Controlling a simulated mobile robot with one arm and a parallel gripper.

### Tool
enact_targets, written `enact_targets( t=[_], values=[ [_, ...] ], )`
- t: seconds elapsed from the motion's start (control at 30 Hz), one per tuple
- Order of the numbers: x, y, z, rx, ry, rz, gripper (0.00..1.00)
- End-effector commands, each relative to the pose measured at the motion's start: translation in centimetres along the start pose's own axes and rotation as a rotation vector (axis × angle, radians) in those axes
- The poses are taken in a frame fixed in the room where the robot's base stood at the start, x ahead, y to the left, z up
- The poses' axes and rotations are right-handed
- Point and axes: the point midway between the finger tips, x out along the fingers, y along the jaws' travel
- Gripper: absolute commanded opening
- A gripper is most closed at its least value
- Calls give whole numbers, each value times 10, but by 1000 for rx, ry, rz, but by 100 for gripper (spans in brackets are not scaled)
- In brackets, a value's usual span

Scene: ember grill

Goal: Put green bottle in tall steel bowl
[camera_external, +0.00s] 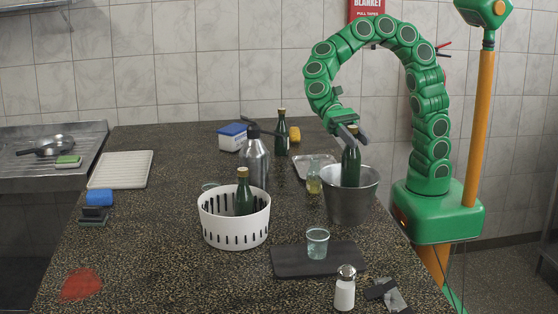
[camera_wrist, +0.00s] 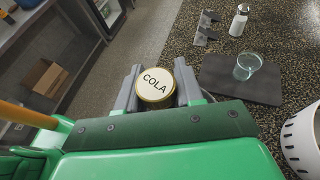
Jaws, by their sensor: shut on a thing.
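My gripper (camera_external: 353,134) is shut on the neck of a green bottle (camera_external: 351,168), which is upright. The bottle's lower part is hidden behind the near wall of the tall steel bowl (camera_external: 350,207), so it stands in or over the bowl's mouth; I cannot tell whether it touches the bottom. In the wrist view the bottle's round cap (camera_wrist: 155,85) reads COLA between my fingers, and the bowl is hidden. A second green bottle (camera_external: 244,192) is in a white slotted basket (camera_external: 235,231). A third green bottle (camera_external: 281,134) stands at the back.
A small glass bottle (camera_external: 314,181) and a steel bottle (camera_external: 254,165) stand left of the bowl. A dark board (camera_external: 290,265) with a glass (camera_external: 317,242) and a salt shaker (camera_external: 345,290) are in front. The counter's left front is mostly clear.

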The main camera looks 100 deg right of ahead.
Motion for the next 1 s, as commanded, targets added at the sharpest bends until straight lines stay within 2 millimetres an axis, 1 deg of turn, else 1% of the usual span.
enact_targets(
  t=[0.33, 0.57, 0.87, 1.0],
  values=[
    [19, 0, -46, 2, -1, 1, 0],
    [24, 0, -57, 1, -2, 2, 0],
    [36, 0, -85, 1, -2, 0, 0],
    [36, 0, -88, -2, 0, -1, 0]
  ],
)
